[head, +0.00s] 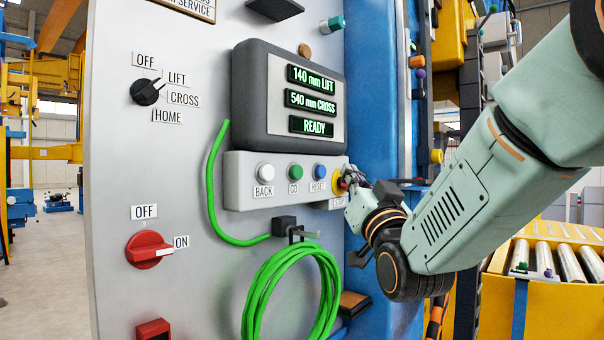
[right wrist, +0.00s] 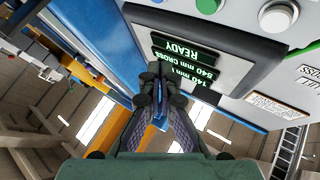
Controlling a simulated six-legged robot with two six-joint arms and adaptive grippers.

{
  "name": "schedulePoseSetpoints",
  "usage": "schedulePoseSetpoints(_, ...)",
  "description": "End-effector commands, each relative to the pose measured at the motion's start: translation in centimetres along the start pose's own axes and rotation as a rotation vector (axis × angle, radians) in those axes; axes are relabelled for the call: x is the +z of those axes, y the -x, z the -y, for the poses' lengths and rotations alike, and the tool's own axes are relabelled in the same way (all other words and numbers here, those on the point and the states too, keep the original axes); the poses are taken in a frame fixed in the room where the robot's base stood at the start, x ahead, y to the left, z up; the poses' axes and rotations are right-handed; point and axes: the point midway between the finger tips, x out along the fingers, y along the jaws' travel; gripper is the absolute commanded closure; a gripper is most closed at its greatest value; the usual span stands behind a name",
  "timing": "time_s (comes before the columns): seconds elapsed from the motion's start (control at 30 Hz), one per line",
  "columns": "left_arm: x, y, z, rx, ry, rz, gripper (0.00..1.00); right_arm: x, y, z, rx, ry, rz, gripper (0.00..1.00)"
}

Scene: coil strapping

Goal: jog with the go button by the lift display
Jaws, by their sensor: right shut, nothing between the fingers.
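The green GO button (head: 295,172) sits on a grey button box between the white BACK button (head: 264,171) and the blue RESET button (head: 319,172). The lift display (head: 303,98) above reads 140 mm LIFT, 540 mm CROSS and READY. My right gripper (head: 352,180) is at the box's right end, right of GO, in front of the partly hidden yellow-ringed stop button (head: 337,187). Whether it touches is unclear. In the right wrist view its fingers (right wrist: 154,74) are together and empty, with the display upside down behind and GO (right wrist: 208,5) at the top edge. My left gripper is out of view.
A coiled green cable (head: 290,290) hangs on a hook below the box. A black selector knob (head: 146,92) points towards the LIFT side, and a red switch (head: 147,250) points to ON. A blue column stands right of the panel. A roller conveyor (head: 555,260) lies at right.

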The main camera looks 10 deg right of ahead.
Motion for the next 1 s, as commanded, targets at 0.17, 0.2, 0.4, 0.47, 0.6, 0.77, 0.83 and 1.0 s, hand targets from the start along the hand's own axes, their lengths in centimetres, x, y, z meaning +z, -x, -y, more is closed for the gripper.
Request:
schedulePoseSetpoints(0.17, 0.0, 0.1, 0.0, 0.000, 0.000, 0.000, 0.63, 0.1, -0.2, 0.1, 0.001, 0.001, 0.001, 1.00)
schedulePoseSetpoints(0.2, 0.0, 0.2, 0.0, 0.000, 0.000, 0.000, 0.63, 0.2, -0.4, 0.2, 0.001, 0.002, 0.001, 1.00)
schedulePoseSetpoints(0.4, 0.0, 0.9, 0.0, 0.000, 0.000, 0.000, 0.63, 1.2, -1.9, 1.2, 0.002, 0.004, 0.001, 1.00)
schedulePoseSetpoints(0.47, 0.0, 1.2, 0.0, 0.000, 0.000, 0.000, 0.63, 1.6, -2.4, 1.6, 0.001, 0.005, 0.001, 1.00)
schedulePoseSetpoints(0.6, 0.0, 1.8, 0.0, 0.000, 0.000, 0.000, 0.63, 2.5, -3.7, 2.5, 0.002, 0.004, 0.001, 1.00)
schedulePoseSetpoints(0.77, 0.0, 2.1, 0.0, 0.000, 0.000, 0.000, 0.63, 3.5, -4.9, 3.3, 0.003, 0.003, 0.000, 1.00)
schedulePoseSetpoints(0.83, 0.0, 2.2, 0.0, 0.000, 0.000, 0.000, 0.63, 3.8, -5.3, 3.6, 0.003, 0.003, 0.000, 1.00)
schedulePoseSetpoints(1.0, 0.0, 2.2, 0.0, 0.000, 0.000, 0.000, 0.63, 4.3, -6.0, 4.1, 0.003, 0.003, 0.000, 1.00)
